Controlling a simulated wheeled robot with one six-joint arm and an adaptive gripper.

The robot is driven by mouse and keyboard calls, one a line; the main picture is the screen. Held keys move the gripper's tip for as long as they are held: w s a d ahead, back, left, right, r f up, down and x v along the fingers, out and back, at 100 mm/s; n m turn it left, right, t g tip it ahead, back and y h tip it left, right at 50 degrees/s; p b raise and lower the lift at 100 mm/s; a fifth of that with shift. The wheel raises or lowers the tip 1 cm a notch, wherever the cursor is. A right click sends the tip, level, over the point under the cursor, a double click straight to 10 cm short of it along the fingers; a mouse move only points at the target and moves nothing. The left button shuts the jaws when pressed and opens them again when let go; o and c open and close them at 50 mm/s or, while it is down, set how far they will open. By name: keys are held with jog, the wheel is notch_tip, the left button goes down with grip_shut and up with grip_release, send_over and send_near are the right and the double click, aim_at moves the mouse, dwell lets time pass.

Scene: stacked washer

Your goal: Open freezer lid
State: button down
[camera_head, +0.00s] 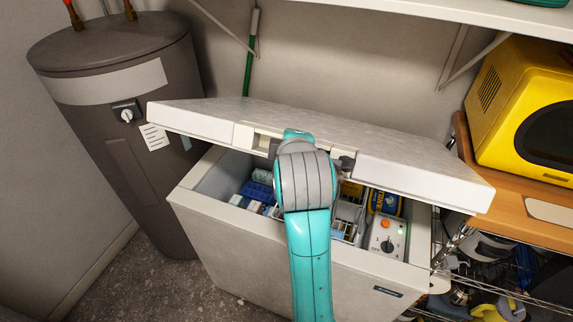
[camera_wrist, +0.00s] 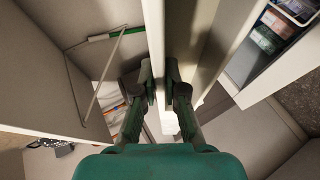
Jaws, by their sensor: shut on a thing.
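The white chest freezer (camera_head: 270,250) stands in the middle of the head view. Its freezer lid (camera_head: 400,157) is raised partway and tilted above the body, with an open gap at the front showing the inside. My gripper (camera_wrist: 160,88) is shut on the front edge of the lid, which shows as a pale strip (camera_wrist: 153,30) between the fingers in the wrist view. In the head view my teal arm covers the middle of the lid's front edge and hides most of the grip.
Packages and a basket lie inside the freezer. A grey water heater (camera_head: 125,150) stands close on the left. A yellow microwave (camera_head: 525,115) sits on a wooden shelf (camera_head: 545,205) at right, near the lid's right end. A white wall shelf (camera_head: 470,12) hangs above.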

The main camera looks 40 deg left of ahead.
jog(key=w+a+r, duration=0.3)
jog(key=w+r, duration=1.1)
jog(key=r, duration=0.1)
jog(key=shift+a+r, duration=0.15)
jog(key=shift+r, duration=0.05)
jog(key=c, duration=1.2)
grip_release()
jog(key=shift+f, duration=0.1)
jog(key=shift+c, duration=0.2)
jog(key=shift+s, duration=0.1)
jog(key=v, duration=1.2)
